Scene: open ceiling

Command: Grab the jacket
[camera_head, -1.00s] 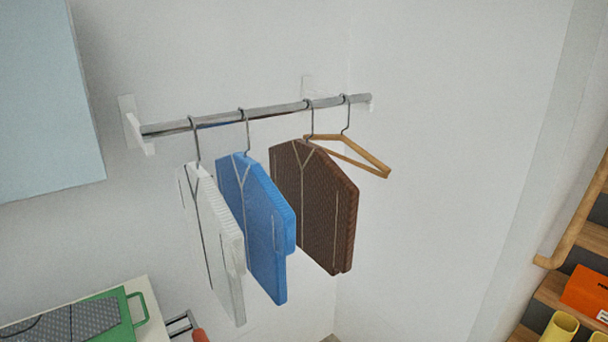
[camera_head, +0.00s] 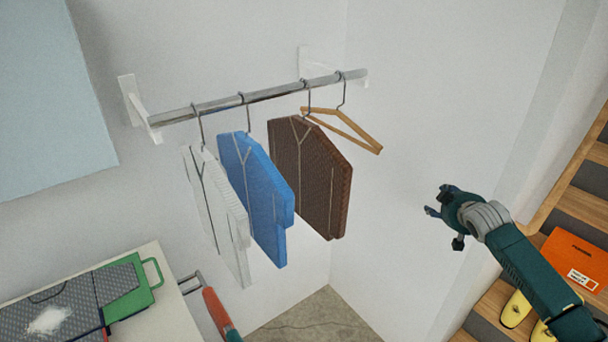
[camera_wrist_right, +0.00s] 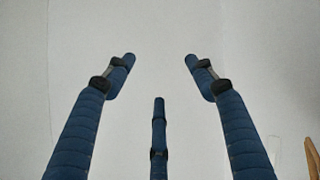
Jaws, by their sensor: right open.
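Three jackets hang on a metal rail (camera_head: 265,95) in the head view: a white jacket (camera_head: 212,205) at left, a blue jacket (camera_head: 258,195) in the middle and a brown jacket (camera_head: 312,180) at right. An empty wooden hanger (camera_head: 345,130) hangs at the rail's right end. My right gripper (camera_head: 448,210) is open and empty, well to the right of the brown jacket and apart from it. In the right wrist view its spread fingers (camera_wrist_right: 160,62) face bare wall, with no jacket between them. My left gripper is not in view.
A counter (camera_head: 165,310) with a green board (camera_head: 135,300) and grey cloth stands at lower left, beside a red-handled item (camera_head: 216,312). A pale blue cabinet (camera_head: 50,90) is at upper left. Wooden shelves at right hold an orange box (camera_head: 575,265) and yellow boots (camera_head: 516,308).

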